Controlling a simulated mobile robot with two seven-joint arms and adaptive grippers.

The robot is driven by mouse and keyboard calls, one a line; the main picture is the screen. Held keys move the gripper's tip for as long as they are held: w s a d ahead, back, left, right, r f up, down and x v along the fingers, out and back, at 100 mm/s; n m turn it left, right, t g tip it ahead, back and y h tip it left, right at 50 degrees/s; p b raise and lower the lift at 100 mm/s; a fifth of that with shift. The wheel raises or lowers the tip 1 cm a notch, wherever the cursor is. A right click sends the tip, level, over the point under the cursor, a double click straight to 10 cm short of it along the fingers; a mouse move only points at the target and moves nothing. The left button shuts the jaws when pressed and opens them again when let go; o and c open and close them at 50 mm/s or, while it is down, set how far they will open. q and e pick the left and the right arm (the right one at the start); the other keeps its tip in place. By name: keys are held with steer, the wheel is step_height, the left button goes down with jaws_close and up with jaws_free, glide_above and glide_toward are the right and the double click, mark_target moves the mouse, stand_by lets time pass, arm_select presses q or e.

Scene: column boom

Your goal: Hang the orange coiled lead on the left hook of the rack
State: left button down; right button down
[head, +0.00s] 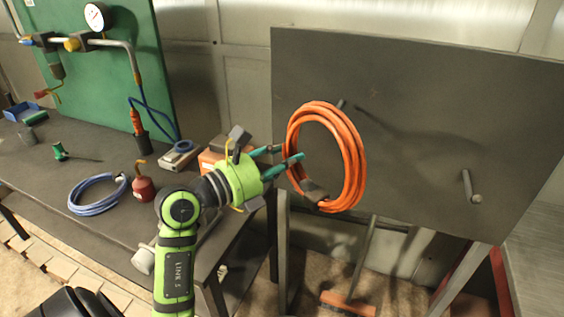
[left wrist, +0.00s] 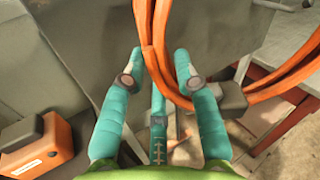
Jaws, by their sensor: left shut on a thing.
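The orange coiled lead (head: 355,160) hangs upright in front of the dark rack board (head: 420,120); a dark tie binds its lower part. My left gripper (head: 290,153) holds the coil at its left side. In the left wrist view, orange strands (left wrist: 160,45) pass between the teal fingertips (left wrist: 158,68). The left hook (head: 341,104) shows only as a short dark piece at the coil's top edge; the coil hides the rest. I cannot tell whether the coil is around the hook or in front of it. The right hook (head: 471,187) is bare. My right gripper is not in view.
The dark bench (head: 110,215) at left bears a blue coiled lead (head: 98,194), a red oil can (head: 143,185) and an orange box (head: 212,160). A green panel with a gauge (head: 95,15) stands behind. A broom (head: 347,304) stands below the rack.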

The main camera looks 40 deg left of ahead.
arm_select(q)
steer(key=shift+w+a+f+b, duration=0.1)
steer(key=shift+w+a+b, duration=0.2)
steer(key=shift+w, duration=0.95)
steer(key=shift+w+a+f+b, duration=0.15)
steer(key=shift+w+a, duration=0.15)
steer(key=shift+w, duration=0.9)
steer(key=shift+w+a+r+b, duration=0.1)
steer(key=shift+w+a+b, duration=0.2)
steer(key=shift+w, duration=0.95)
steer(key=shift+w+a+f+b, duration=0.15)
steer(key=shift+w+f+b, duration=0.15)
steer(key=shift+w+f, duration=0.3)
steer(key=shift+f, duration=0.25)
steer(key=c, duration=0.9)
jaws_free()
steer(key=shift+w, duration=0.1)
steer(key=shift+o, duration=0.2)
steer(key=shift+f, duration=0.1)
